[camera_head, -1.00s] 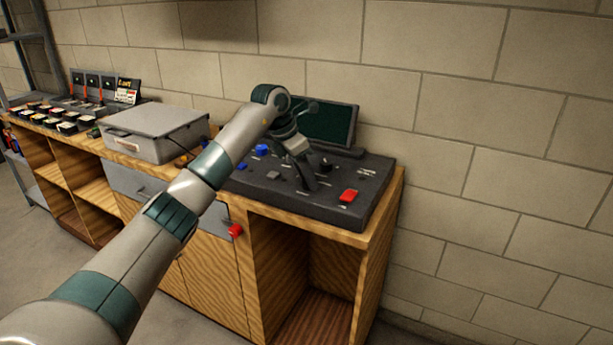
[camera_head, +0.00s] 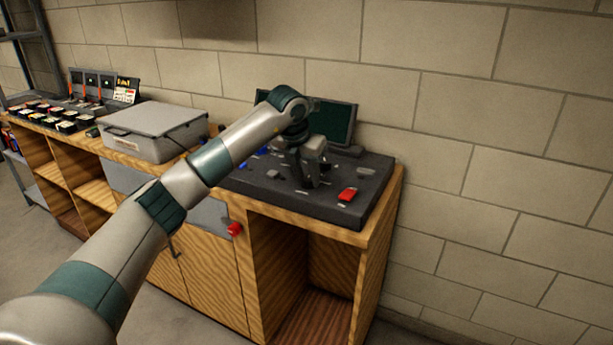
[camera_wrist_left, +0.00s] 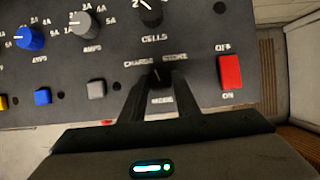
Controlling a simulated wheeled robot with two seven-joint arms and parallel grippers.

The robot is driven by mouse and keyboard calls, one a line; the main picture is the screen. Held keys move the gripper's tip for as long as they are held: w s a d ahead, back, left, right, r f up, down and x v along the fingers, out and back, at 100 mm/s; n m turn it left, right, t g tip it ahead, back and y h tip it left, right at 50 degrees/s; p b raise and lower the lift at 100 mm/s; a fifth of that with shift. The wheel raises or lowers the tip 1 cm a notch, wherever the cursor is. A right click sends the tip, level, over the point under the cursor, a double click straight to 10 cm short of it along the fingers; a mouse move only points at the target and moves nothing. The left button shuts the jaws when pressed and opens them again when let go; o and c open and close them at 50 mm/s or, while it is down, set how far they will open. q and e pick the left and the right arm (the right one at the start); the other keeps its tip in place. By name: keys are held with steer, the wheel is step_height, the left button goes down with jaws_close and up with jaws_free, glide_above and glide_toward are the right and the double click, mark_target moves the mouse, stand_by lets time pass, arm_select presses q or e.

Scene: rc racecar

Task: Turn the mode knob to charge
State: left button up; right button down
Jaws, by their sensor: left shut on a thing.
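The mode knob (camera_wrist_left: 158,77) is a small black knob on the dark charger panel (camera_head: 345,207), seen in the left wrist view between the CHARGE and STORE labels, with MODE printed below. My left gripper (camera_wrist_left: 157,88) has its two dark fingers closed around the knob. In the head view my left gripper (camera_head: 306,184) reaches down onto the panel and hides the knob there. The knob's pointer is mostly hidden by the fingers, so I cannot tell its exact setting. My right gripper is not in view.
A red OFF/ON switch (camera_wrist_left: 230,72) lies right of the mode knob. The black cells knob (camera_wrist_left: 150,12) is above it. A grey amps knob (camera_wrist_left: 85,25) and a blue amps knob (camera_wrist_left: 29,37) are at left. A screen (camera_head: 332,122) stands behind the panel.

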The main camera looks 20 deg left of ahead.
arm_select(q)
steer(key=shift+r+n, duration=0.1)
steer(key=shift+n, duration=0.3)
steer(key=shift+y, duration=0.3)
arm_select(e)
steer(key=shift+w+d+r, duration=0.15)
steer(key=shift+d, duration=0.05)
arm_select(q)
steer(key=o, duration=1.1)
steer(key=shift+c, duration=0.2)
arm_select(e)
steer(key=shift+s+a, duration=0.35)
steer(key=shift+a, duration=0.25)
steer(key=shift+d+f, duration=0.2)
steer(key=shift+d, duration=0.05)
